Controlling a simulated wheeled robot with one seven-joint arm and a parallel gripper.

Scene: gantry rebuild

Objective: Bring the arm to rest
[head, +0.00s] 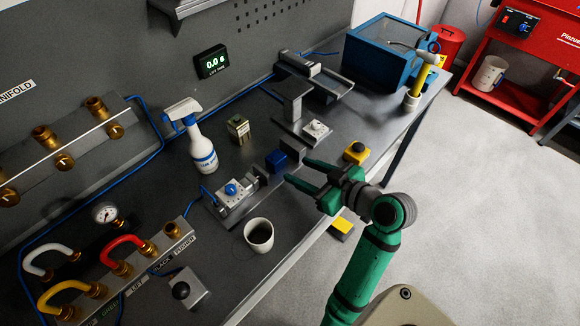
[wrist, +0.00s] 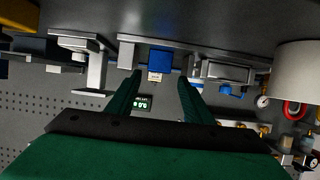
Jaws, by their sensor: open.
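My arm is green and reaches in from the lower right of the head view. My gripper (head: 296,172) is held out over the front part of the grey workbench (head: 228,258), its two fingers pointing left toward a blue block (head: 276,160). The fingers are apart with nothing between them. In the wrist view my gripper (wrist: 155,84) also shows open and empty. The blue block (wrist: 161,60) appears beyond the fingertips there, apart from them.
A white cup (head: 259,235), a clamp fixture with a blue knob (head: 232,190), a spray bottle (head: 201,148) and a yellow button box (head: 356,152) stand near my gripper. A blue bin (head: 385,55) is at the back. Open floor (head: 470,200) lies right of the bench.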

